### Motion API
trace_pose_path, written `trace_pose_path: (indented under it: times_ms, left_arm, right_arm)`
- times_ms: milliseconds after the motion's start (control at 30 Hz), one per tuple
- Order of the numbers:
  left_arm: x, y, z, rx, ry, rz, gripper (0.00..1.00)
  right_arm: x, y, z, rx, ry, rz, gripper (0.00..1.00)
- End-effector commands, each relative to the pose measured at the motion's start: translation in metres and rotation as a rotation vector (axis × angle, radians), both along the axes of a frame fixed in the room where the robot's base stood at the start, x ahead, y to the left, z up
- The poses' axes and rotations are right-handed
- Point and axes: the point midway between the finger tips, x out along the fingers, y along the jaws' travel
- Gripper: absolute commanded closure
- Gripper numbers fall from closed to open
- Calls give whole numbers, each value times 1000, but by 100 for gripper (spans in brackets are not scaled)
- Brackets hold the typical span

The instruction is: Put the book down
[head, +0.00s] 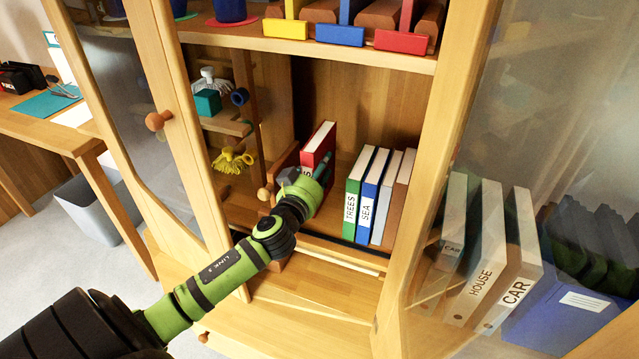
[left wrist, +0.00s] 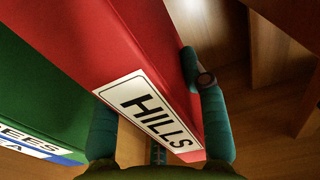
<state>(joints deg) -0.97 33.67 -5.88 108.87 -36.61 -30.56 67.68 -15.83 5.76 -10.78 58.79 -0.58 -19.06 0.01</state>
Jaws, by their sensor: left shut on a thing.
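The red book (head: 319,143) is in the cabinet's lower compartment, left of the standing books. In the left wrist view the red book (left wrist: 160,60) shows a white label reading HILLS, and my left gripper (left wrist: 160,125) has one finger on each side of it. My left gripper (head: 308,180) is shut on the red book in the head view, where it hides the book's lower part. I cannot tell whether the book's bottom touches the shelf. My right gripper is not in view.
A green TREES book (head: 355,190), a blue SEA book (head: 376,195) and paler books stand to the right, with a gap between. A wooden divider with small items (head: 230,160) is to the left. Glass doors (head: 550,130) stand open at both sides.

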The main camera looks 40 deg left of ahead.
Motion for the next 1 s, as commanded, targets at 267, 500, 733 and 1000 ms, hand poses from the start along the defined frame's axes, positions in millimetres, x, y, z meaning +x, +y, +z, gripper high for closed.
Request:
trace_pose_path:
  times_ms: [267, 500, 733, 1000]
  left_arm:
    - [0, 0, -37, 1, 0, -1, 100]
    - [0, -1, -37, 1, 0, -1, 100]
    - [-1, -1, -42, -1, 4, -1, 34]
    - [-1, -1, -41, 0, 3, -1, 34]
  right_arm:
    - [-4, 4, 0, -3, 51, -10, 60]
    - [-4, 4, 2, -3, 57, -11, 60]
    - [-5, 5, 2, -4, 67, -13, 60]
    - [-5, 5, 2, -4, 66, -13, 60]
